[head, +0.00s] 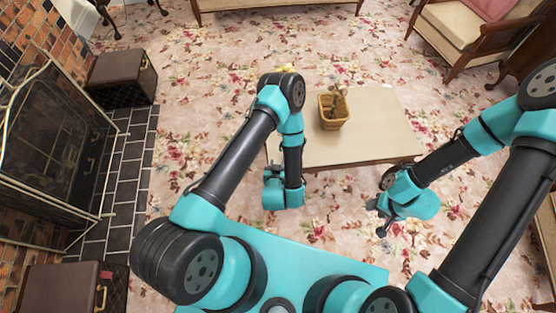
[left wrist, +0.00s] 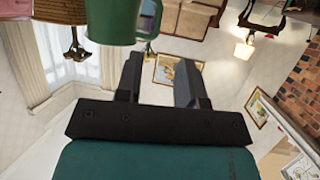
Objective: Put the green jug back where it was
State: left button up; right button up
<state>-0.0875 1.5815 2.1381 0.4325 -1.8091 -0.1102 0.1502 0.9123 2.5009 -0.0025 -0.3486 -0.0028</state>
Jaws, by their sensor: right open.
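The green jug (left wrist: 112,22) shows at the top of the left wrist view, cut off by the frame edge, with its handle on its right side. My left gripper (left wrist: 160,62) has its two dark fingers apart, with the wall seen between them. The jug and handle lie just beyond the fingertips; I cannot tell whether they touch. In the head view I cannot make out the jug, and my left arm covers part of the table. My right gripper (head: 377,217) is open and empty, off the table's front right corner.
A cream low table (head: 375,145) bears a wicker basket (head: 334,122) with brownish things in it. A fireplace screen (head: 50,150) and a dark chest (head: 122,78) stand at left. An armchair (head: 460,30) is at back right. Flowered carpet is open around the table.

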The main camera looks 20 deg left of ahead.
dwell(0.6)
pick_arm(q)
jog(key=s+a+r+g+h, duration=0.6)
jog(key=s+r+g, duration=0.4)
jog(key=g, duration=0.2)
jog(key=shift+s+a+r+m+h, duration=0.2)
jog(key=shift+r+m+h, duration=0.15)
jog(key=shift+m+h, duration=0.05)
